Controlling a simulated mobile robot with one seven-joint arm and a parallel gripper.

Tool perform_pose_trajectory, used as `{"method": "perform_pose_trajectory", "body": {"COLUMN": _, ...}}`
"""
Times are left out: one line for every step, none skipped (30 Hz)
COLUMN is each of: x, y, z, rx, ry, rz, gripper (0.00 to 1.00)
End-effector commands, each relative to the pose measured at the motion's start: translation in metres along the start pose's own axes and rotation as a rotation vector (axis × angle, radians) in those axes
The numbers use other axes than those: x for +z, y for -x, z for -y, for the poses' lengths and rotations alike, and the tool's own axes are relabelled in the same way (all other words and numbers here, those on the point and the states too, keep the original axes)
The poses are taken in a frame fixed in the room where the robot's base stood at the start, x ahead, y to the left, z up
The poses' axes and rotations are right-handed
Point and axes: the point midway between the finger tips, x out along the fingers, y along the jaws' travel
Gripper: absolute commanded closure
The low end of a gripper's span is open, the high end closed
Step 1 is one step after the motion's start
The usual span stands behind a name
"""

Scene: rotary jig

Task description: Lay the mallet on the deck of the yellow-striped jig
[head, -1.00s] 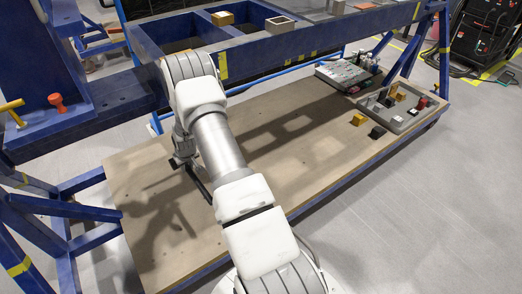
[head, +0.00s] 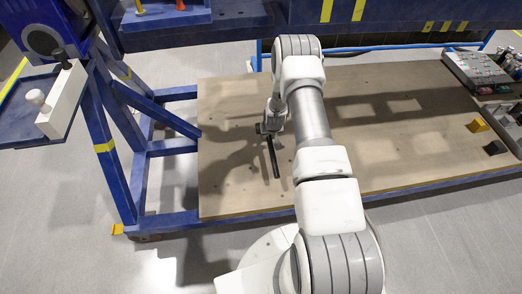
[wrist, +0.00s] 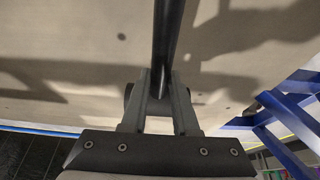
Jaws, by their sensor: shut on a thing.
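The mallet shows as a dark handle (head: 273,157) sticking out of my gripper (head: 270,130) toward the near side. In the wrist view the handle (wrist: 168,45) runs up from between the two fingers (wrist: 158,105). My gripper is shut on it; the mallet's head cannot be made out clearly. The blue jig frame (head: 155,148) carries yellow stripes and has a flat wooden board (head: 232,190) low down. My gripper and the mallet show over the left part of this board. Their height above it is hard to tell.
A blue upper beam (head: 390,14) with yellow stripes crosses the top. A yellow block (head: 477,125), a black block (head: 495,147) and a control panel (head: 480,68) sit at the board's right. A white block with a knob (head: 62,100) is at left. The board's left part looks clear.

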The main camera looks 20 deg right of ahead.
Motion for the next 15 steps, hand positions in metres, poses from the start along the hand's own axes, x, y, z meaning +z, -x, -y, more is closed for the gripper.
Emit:
{"method": "perform_pose_trajectory", "body": {"x": 0.007, "y": -0.008, "z": 0.013, "rx": -0.001, "ry": 0.006, "rz": 0.001, "gripper": 1.0}}
{"method": "perform_pose_trajectory", "body": {"x": 0.009, "y": -0.011, "z": 0.018, "rx": -0.001, "ry": 0.004, "rz": 0.001, "gripper": 1.0}}
{"method": "perform_pose_trajectory", "body": {"x": 0.013, "y": -0.014, "z": 0.025, "rx": 0.0, "ry": 0.004, "rz": 0.0, "gripper": 1.0}}
{"method": "perform_pose_trajectory", "body": {"x": 0.015, "y": -0.016, "z": 0.029, "rx": 0.0, "ry": 0.005, "rz": -0.001, "gripper": 1.0}}
{"method": "perform_pose_trajectory", "body": {"x": 0.016, "y": -0.018, "z": 0.033, "rx": 0.0, "ry": 0.004, "rz": -0.001, "gripper": 1.0}}
{"method": "perform_pose_trajectory", "body": {"x": 0.018, "y": -0.02, "z": 0.038, "rx": 0.0, "ry": 0.002, "rz": -0.001, "gripper": 1.0}}
{"method": "perform_pose_trajectory", "body": {"x": 0.019, "y": -0.021, "z": 0.041, "rx": 0.0, "ry": 0.002, "rz": -0.001, "gripper": 1.0}}
{"method": "perform_pose_trajectory", "body": {"x": 0.02, "y": -0.021, "z": 0.043, "rx": 0.0, "ry": 0.001, "rz": -0.001, "gripper": 1.0}}
{"method": "perform_pose_trajectory", "body": {"x": 0.021, "y": -0.022, "z": 0.045, "rx": 0.0, "ry": 0.0, "rz": -0.001, "gripper": 1.0}}
{"method": "perform_pose_trajectory", "body": {"x": 0.022, "y": -0.022, "z": 0.046, "rx": 0.0, "ry": 0.0, "rz": -0.001, "gripper": 1.0}}
{"method": "perform_pose_trajectory", "body": {"x": 0.022, "y": -0.023, "z": 0.046, "rx": 0.0, "ry": -0.001, "rz": -0.001, "gripper": 1.0}}
{"method": "perform_pose_trajectory", "body": {"x": 0.023, "y": -0.025, "z": 0.047, "rx": 0.001, "ry": -0.001, "rz": -0.001, "gripper": 1.0}}
{"method": "perform_pose_trajectory", "body": {"x": 0.024, "y": -0.028, "z": 0.047, "rx": 0.001, "ry": -0.001, "rz": -0.001, "gripper": 1.0}}
{"method": "perform_pose_trajectory", "body": {"x": 0.026, "y": -0.031, "z": 0.047, "rx": 0.001, "ry": -0.002, "rz": -0.001, "gripper": 1.0}}
{"method": "perform_pose_trajectory", "body": {"x": 0.028, "y": -0.037, "z": 0.047, "rx": 0.001, "ry": -0.002, "rz": 0.0, "gripper": 1.0}}
